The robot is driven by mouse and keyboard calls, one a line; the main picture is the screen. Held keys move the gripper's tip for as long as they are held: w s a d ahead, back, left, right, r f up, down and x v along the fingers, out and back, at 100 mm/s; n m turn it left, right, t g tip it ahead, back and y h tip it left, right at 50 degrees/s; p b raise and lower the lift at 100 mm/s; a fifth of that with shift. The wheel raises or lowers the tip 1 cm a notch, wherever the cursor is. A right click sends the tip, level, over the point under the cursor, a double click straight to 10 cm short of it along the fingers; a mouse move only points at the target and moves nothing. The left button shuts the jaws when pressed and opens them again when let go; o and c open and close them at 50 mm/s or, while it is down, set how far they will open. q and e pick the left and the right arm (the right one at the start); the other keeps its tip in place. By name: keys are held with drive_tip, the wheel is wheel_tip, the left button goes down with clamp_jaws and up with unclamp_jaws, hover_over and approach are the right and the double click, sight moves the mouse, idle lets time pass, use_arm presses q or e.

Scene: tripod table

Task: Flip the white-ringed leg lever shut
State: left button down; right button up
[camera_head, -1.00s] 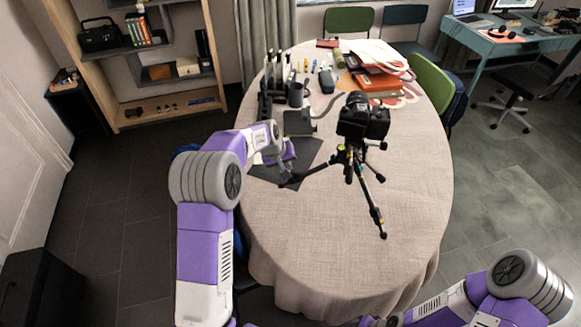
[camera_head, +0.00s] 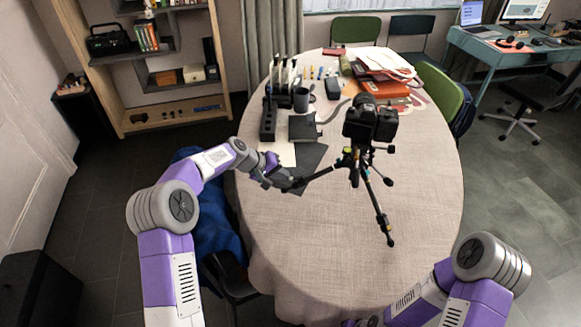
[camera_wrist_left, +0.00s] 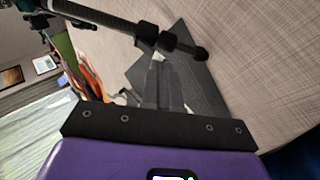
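A black camera (camera_head: 370,122) stands on a black tripod (camera_head: 376,205) with its legs spread on the table. Small coloured marks show on the legs; I cannot make out the white ring for sure in the head view. My left gripper (camera_head: 294,184) is at the foot end of the tripod's left leg (camera_head: 322,173). In the left wrist view that leg (camera_wrist_left: 115,22) crosses above my fingers (camera_wrist_left: 160,72), which lie close together. A dark clamp with a small pale patch (camera_wrist_left: 158,57) sits just beyond the fingertips; contact is unclear. My right gripper is barely visible at the bottom edge.
The beige-clothed table (camera_head: 310,250) is clear at its front. Dark sheets (camera_head: 308,157) lie under the left leg. A chair with blue cloth (camera_head: 215,225) is left of the table.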

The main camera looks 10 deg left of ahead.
use_arm(q)
drive_tip(key=shift+f, duration=0.55)
drive_tip(key=shift+r, duration=0.1)
use_arm(e)
drive_tip(key=shift+f, duration=0.15)
use_arm(q)
drive_tip(key=shift+w+d, duration=0.1)
drive_tip(key=shift+d, duration=0.65)
